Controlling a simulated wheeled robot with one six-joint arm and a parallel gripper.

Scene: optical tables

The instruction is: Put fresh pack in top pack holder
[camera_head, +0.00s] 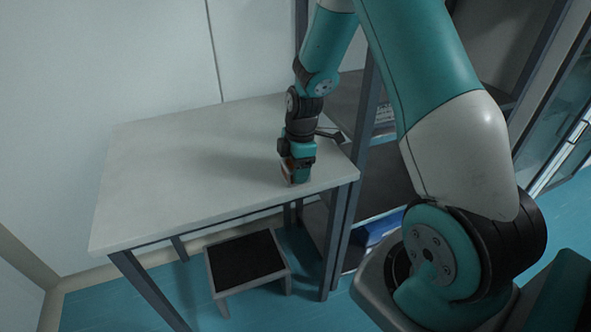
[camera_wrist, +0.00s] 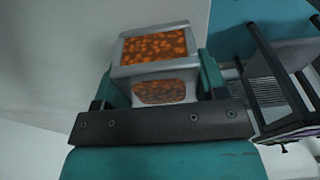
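The pack (camera_wrist: 158,58) is a pale grey-white container with orange, bubbly contents behind a clear window. In the wrist view it sits between the teal fingers of my gripper (camera_wrist: 162,88), which press close against both its sides. In the head view my gripper (camera_head: 296,172) points down at the right front part of the white table (camera_head: 170,170), with a sliver of orange at its side. I cannot tell whether the pack rests on the table or hangs just above it. No top pack holder can be made out in either view.
A low stool (camera_head: 244,262) with a dark top stands under the table front. Dark metal shelving (camera_head: 385,185) stands right of the table, with a blue item (camera_head: 378,230) low down. The left and middle of the tabletop are bare. A wall closes the back.

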